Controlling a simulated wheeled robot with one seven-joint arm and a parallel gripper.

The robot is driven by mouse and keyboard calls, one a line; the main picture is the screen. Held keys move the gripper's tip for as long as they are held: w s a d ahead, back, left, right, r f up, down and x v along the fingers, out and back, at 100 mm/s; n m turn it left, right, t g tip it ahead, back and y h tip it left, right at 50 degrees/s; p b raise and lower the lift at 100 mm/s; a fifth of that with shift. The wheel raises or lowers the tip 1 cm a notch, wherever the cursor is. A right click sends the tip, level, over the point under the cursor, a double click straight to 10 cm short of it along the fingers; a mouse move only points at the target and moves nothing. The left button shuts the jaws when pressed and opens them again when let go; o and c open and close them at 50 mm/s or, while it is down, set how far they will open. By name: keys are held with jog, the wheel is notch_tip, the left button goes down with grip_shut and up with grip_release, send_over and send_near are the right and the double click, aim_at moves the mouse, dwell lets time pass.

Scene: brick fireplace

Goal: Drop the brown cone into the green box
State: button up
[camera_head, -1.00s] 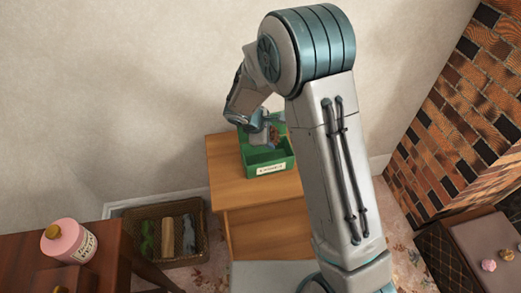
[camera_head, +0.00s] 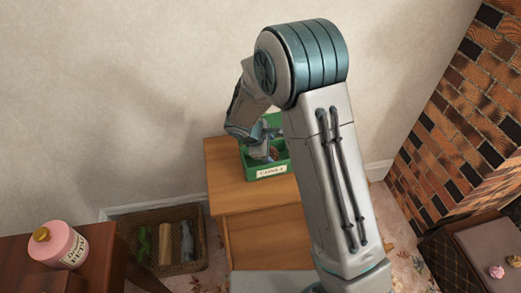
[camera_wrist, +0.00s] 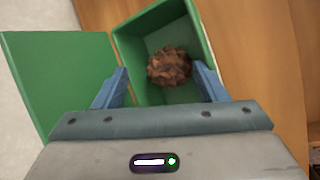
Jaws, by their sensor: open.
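The brown cone (camera_wrist: 169,67) is a scaly pinecone shape and lies inside the green box in the wrist view. In the head view only a small brown patch of it (camera_head: 273,152) shows beside my gripper. The green box (camera_head: 283,169) stands on the wooden stand with a paper label on its front; its wall also shows in the wrist view (camera_wrist: 125,50), with a green lid or flap to the left. My gripper (camera_wrist: 163,82) is open above the box, its blue fingers apart on either side of the cone.
The wooden stand (camera_head: 225,180) has bare top to the left of the box. A wicker basket (camera_head: 160,213) with several items is on the floor. A pink jar (camera_head: 64,246) stands on a dark table at lower left. A brick fireplace (camera_head: 450,120) is at right.

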jog(key=p+v, duration=0.1)
jog(key=v, duration=1.2)
jog(key=shift+a+r, duration=0.25)
jog(key=shift+r, duration=0.05)
jog(key=shift+s, duration=0.15)
jog(key=s+d+r+m+g+y+p, duration=0.1)
jog(key=s+d+r+m+y+p, duration=0.3)
jog(key=s+d+r+m+p, duration=0.5)
jog(key=s+d+r+m, duration=0.8)
jog(key=s+r, duration=0.1)
jog(key=s, duration=0.2)
jog(key=shift+s+r+y, duration=0.25)
jog(key=shift+y, duration=0.05)
